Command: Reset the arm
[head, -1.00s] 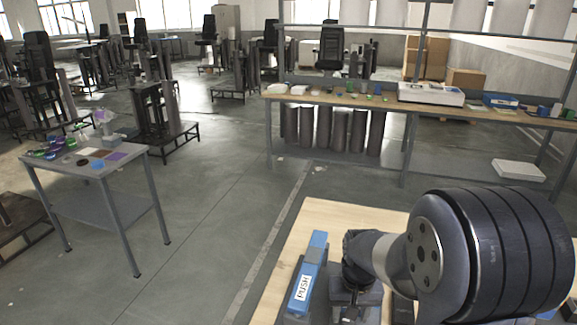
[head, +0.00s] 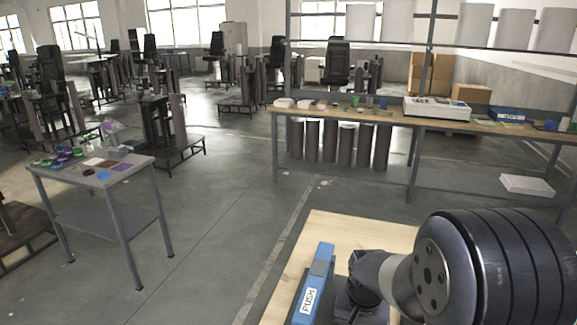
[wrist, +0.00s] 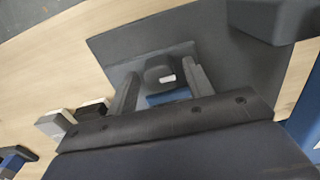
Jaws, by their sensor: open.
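My arm shows large at the lower right of the head view, over a light wooden bench top (head: 345,228). My gripper (wrist: 160,82) is in the wrist view, its two grey fingers apart. Between the fingers is a dark rounded part with a small white mark, and a bit of blue below it; I cannot tell whether they touch the fingers. I see nothing clearly held. The gripper's fingers are not clearly visible in the head view.
A blue bar marked PUSH (head: 314,287) lies beside my arm. A small grey table (head: 130,182) with coloured parts stands left. A long workbench (head: 345,112) with shelves stands behind. Small blocks (wrist: 55,123) lie left in the wrist view. Open floor lies between the tables.

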